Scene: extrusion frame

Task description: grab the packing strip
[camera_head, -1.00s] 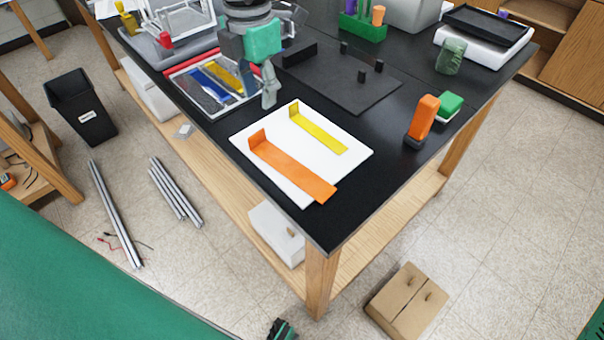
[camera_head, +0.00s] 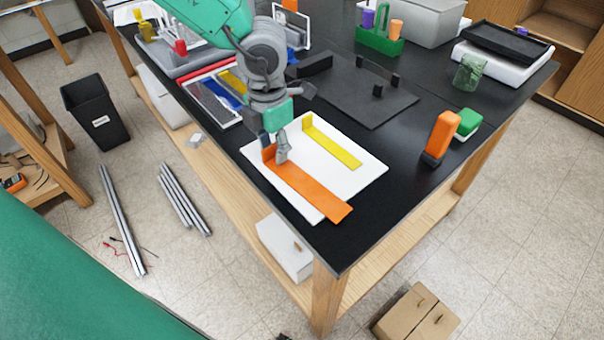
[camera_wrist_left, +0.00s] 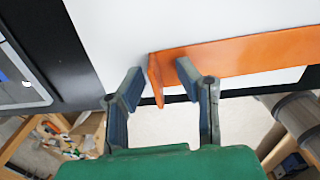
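An orange L-shaped strip (camera_head: 312,192) lies on a white board (camera_head: 350,188) near the black table's corner, its upright tab at the far left end. A yellow L-shaped strip (camera_head: 335,148) lies beside it on the same board. I cannot tell from looks which is called the packing strip. My left gripper (camera_head: 275,145) is at the tab end of the orange strip and partly hides it. In the left wrist view the orange strip (camera_wrist_left: 250,57) has its tab between the spread fingers of my left gripper (camera_wrist_left: 159,70), with gaps visible. My right gripper is not visible.
A tray of coloured strips (camera_head: 215,98) is behind left of the board. A black plate with small posts (camera_head: 365,97) lies behind it. An orange-topped upright item (camera_head: 440,137) stands to the right. The table's front edge is close to the board.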

